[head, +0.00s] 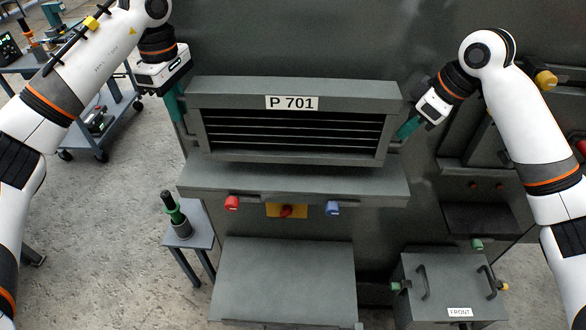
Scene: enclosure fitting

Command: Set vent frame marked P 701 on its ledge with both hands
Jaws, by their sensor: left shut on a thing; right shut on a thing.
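The vent frame marked P 701 (293,87) is a grey box with dark horizontal slats and a white label on its upper front. It looks about level, in front of the grey enclosure wall. My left gripper (175,107) is shut on the frame's left side handle. My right gripper (408,127) is shut on its right side handle. The ledge (290,183) is a grey shelf just below the frame. The frame's lower edge overlaps the ledge's back part in this view; I cannot tell whether they touch.
Below the ledge are a red knob (232,202), a yellow plate with a red switch (287,211) and a blue knob (333,208). A small stand (200,240) holds a green-and-black tool. A box marked FRONT (445,280) sits lower right. A cart (105,120) stands left.

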